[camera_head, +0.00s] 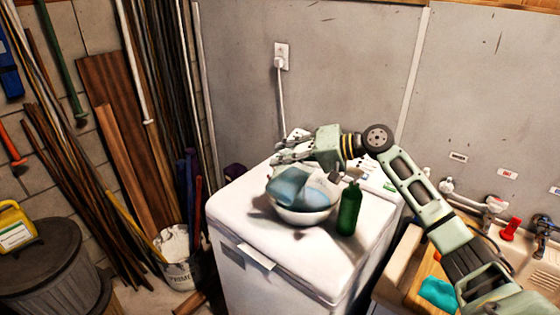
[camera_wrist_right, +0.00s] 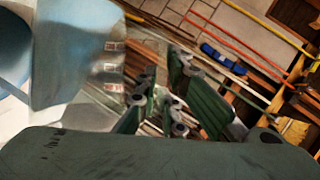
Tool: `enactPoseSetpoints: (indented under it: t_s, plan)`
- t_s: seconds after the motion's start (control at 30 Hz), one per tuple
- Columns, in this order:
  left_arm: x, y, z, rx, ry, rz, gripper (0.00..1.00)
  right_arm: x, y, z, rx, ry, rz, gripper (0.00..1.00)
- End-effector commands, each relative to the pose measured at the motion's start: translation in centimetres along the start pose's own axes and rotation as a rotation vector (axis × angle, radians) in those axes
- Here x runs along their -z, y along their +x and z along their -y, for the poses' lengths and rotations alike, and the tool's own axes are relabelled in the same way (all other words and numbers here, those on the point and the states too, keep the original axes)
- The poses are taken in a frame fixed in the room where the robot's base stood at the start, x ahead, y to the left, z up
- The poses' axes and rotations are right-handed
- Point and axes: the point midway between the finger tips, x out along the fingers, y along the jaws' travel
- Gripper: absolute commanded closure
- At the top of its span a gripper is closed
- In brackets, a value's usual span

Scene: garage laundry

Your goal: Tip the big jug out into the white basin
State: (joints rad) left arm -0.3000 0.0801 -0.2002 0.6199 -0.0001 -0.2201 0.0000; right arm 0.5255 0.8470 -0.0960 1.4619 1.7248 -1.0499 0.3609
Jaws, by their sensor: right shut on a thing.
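The big jug (camera_head: 293,186) looks pale blue and see-through, and is tilted over the white basin (camera_head: 305,216). The basin stands on top of a white appliance, and its inside is mostly hidden by the jug. My right gripper (camera_head: 284,154) is above the basin, its fingers pointing left, shut on the jug; the exact grip is hard to make out. In the right wrist view the jug (camera_wrist_right: 75,55) fills the upper left, beside my right gripper's fingers (camera_wrist_right: 160,98). I cannot tell whether anything is flowing out. My left gripper is not in view.
A green bottle (camera_head: 349,209) stands just right of the basin. The white appliance (camera_head: 240,222) has clear top space at its front and left. A sink with taps (camera_head: 490,205) is at the right. Poles, boards and a bucket (camera_head: 178,268) stand at the left.

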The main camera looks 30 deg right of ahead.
Motion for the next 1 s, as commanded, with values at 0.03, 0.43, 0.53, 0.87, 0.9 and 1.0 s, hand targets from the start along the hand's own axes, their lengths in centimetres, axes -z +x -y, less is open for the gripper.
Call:
enactPoseSetpoints:
  t_s: [0.03, 0.43, 0.53, 0.87, 0.9, 1.0]
  plan:
    - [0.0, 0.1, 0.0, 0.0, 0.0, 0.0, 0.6, 0.4, -0.1, 0.0, 0.013, 0.024, 0.001, 1.0]
    - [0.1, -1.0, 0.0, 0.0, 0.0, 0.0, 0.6, 2.2, -1.1, 0.8, 0.062, 0.141, 0.028, 1.0]
    - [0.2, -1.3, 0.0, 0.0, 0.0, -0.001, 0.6, 2.7, -1.3, 1.1, 0.073, 0.167, 0.033, 1.0]
    - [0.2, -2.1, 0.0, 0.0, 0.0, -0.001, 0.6, 4.1, -2.0, 1.7, 0.109, 0.252, 0.053, 1.0]
    - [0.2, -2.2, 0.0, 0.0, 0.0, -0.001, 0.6, 4.3, -2.1, 1.8, 0.113, 0.263, 0.055, 1.0]
    - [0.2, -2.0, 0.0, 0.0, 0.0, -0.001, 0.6, 4.7, -2.2, 1.6, 0.126, 0.295, 0.062, 1.0]
